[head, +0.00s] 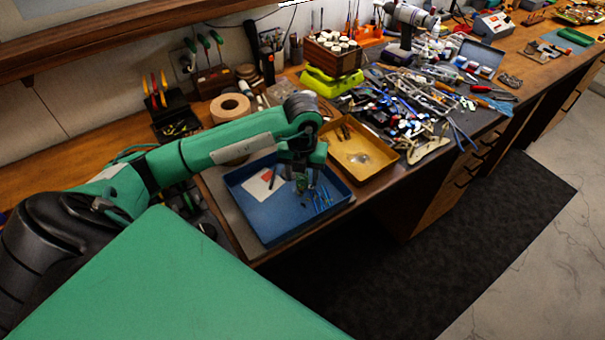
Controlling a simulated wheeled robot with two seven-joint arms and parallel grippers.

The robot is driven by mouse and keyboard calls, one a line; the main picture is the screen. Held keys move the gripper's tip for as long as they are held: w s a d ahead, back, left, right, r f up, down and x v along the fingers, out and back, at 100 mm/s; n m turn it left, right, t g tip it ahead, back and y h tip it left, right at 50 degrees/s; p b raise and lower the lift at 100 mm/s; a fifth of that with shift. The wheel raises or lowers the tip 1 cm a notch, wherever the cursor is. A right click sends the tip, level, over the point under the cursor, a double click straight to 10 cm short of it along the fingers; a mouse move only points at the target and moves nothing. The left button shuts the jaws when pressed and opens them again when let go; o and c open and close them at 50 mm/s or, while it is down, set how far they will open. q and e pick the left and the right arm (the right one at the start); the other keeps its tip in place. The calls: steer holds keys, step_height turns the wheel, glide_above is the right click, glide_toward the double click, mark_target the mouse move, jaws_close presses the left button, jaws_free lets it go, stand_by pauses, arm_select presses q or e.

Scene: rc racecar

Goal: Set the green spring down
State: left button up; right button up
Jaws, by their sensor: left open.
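My left gripper (303,178) reaches down over the blue tray (262,226) at the bench's front edge. Its fingers point down and are open. A small green piece (301,186), which looks like the green spring, shows between and just below the fingertips. It is too small to tell whether it touches a finger or rests on the tray floor. Several blue pieces (322,199) lie in the tray to the right of the gripper. A white card with a red mark (262,185) lies in its left part. My right gripper is out of view.
An orange-yellow tray (362,170) stands right beside the blue one. A tape roll (230,108) and a black organizer (176,121) stand behind my arm. Tools and parts crowd the bench to the right. The front left of the blue tray's floor is clear.

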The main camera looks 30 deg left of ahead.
arm_select(q)
step_height(320, 180, up, 12)
steer(key=b, duration=0.2)
steer(key=shift+b, duration=0.35)
stand_by(0.3)
